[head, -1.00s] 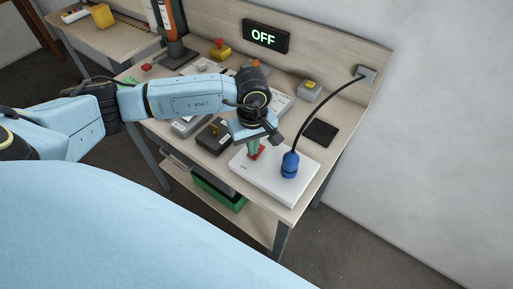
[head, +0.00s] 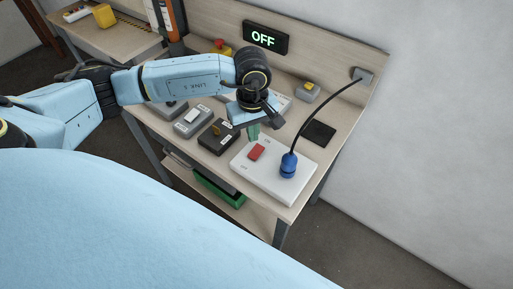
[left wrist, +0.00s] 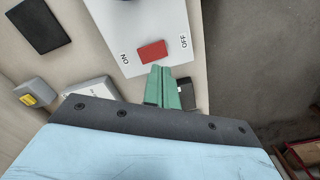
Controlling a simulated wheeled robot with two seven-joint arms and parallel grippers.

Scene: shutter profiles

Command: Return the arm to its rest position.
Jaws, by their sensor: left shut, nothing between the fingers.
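My left arm comes in from the left in the head view and reaches over the workbench (head: 325,163). My left gripper (head: 253,132) is shut and empty, with its green fingers above the white box near a red rocker switch (head: 257,152). In the left wrist view the closed green fingers (left wrist: 158,70) point toward the red switch (left wrist: 153,51), which lies between ON and OFF labels. The fingers look apart from the switch. The sign (head: 265,38) on the back panel reads OFF. My right gripper is not in view.
A blue plug (head: 289,165) with a black cable stands on the white box (head: 272,182). Grey and dark switch boxes (head: 218,137), a black pad (head: 319,133) and a yellow-button box (head: 306,91) surround it. A green bin (head: 218,192) sits on the lower shelf.

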